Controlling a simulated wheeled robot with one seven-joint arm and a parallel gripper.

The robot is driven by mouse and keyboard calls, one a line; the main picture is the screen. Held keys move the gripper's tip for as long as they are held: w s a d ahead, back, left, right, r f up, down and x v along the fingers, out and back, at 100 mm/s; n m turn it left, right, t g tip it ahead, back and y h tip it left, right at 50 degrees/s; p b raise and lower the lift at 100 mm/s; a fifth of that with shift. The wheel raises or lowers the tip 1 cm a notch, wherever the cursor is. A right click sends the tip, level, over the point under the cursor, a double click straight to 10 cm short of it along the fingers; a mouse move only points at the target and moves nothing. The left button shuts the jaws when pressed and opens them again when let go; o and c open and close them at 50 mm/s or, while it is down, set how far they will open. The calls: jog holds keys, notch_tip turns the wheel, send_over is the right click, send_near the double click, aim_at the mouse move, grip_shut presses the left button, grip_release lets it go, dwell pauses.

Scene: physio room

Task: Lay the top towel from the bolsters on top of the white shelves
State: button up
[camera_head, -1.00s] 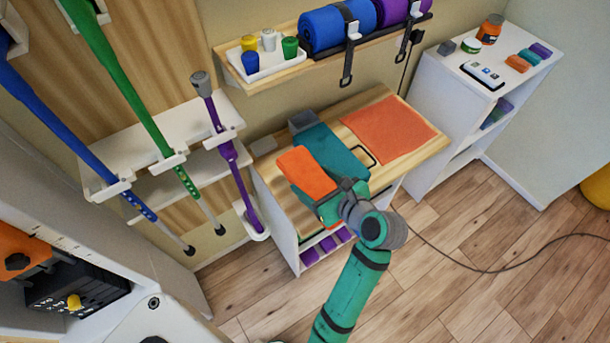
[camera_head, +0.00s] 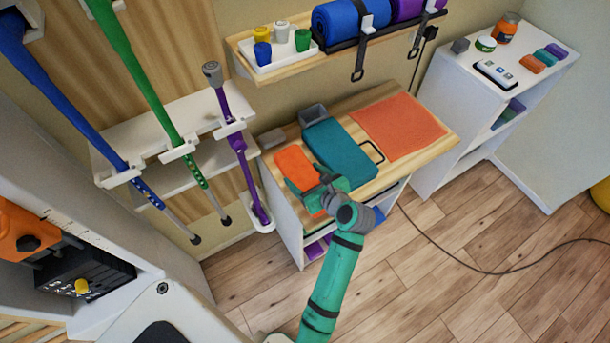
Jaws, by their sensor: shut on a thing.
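My gripper (camera_head: 332,188) is shut at the near end of a folded orange towel (camera_head: 296,167). The towel is above the left part of the wood-topped bench. Green and orange material shows just beneath it; I cannot tell whether this is a separate layer. The blue bolster (camera_head: 338,27) and purple bolster (camera_head: 408,8) lie strapped on the wooden wall shelf. A white shelf unit (camera_head: 450,105) stands at the right, with small items on its top. The fingertips are partly hidden by the wrist.
On the bench (camera_head: 428,158) lie a teal block (camera_head: 340,150), a flat orange mat (camera_head: 399,127) and a grey container (camera_head: 313,114). A jar (camera_head: 507,27), tubs and a white device (camera_head: 496,74) occupy the shelf unit's top. Crutches hang at left. A cable (camera_head: 470,268) crosses the floor.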

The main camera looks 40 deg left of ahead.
jog(key=o, duration=0.9)
jog(key=shift+f, duration=0.1)
jog(key=shift+c, duration=0.2)
jog(key=shift+r, duration=0.2)
jog(key=v, duration=1.2)
jog(key=shift+f, duration=0.1)
